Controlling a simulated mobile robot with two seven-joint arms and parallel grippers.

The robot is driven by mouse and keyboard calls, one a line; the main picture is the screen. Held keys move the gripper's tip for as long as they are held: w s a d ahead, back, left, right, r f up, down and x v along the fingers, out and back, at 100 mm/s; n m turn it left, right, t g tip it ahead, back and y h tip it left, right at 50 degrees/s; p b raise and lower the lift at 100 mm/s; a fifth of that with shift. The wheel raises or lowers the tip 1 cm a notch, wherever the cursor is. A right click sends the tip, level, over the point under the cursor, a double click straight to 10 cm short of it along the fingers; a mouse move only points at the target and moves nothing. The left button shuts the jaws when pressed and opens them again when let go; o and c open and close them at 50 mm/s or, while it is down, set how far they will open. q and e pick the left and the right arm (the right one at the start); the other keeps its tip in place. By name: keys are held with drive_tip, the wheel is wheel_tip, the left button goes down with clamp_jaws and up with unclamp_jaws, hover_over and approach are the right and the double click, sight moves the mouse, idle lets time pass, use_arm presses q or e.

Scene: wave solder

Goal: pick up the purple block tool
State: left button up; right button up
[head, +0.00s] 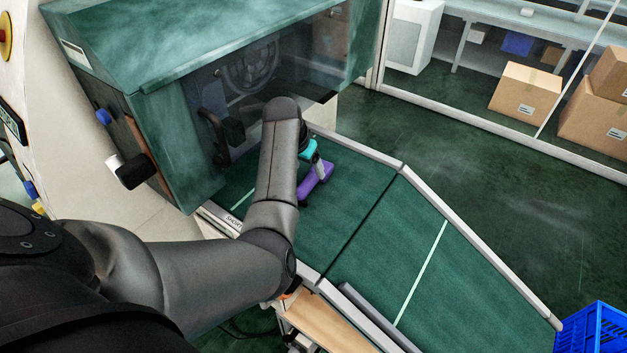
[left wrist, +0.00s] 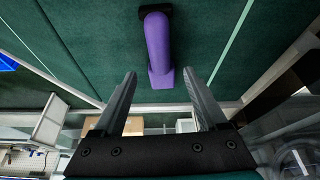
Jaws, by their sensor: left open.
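The purple block tool (head: 316,182) lies on the green conveyor surface in the head view, just right of my left forearm, which hides part of the scene there. In the left wrist view the purple block tool (left wrist: 158,52) shows as a long purple bar with a dark end at the top, beyond the fingertips and roughly centred between them. In the head view the left hand is mostly hidden behind my arm. My right gripper is not in view.
The green conveyor (head: 350,245) has a raised metal rail (head: 480,260) along its far side. A green machine housing (head: 165,90) stands at its upper left end. A blue crate (head: 597,330) is at bottom right. Cardboard boxes (head: 526,92) stand beyond the frame.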

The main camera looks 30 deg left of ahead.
sight(310, 177)
use_arm(q)
drive_tip(key=shift+b+x, duration=0.5)
drive_tip(key=shift+x, duration=2.4)
drive_tip(key=shift+s+a, duration=0.1)
drive_tip(key=shift+s, duration=0.1)
clamp_jaws()
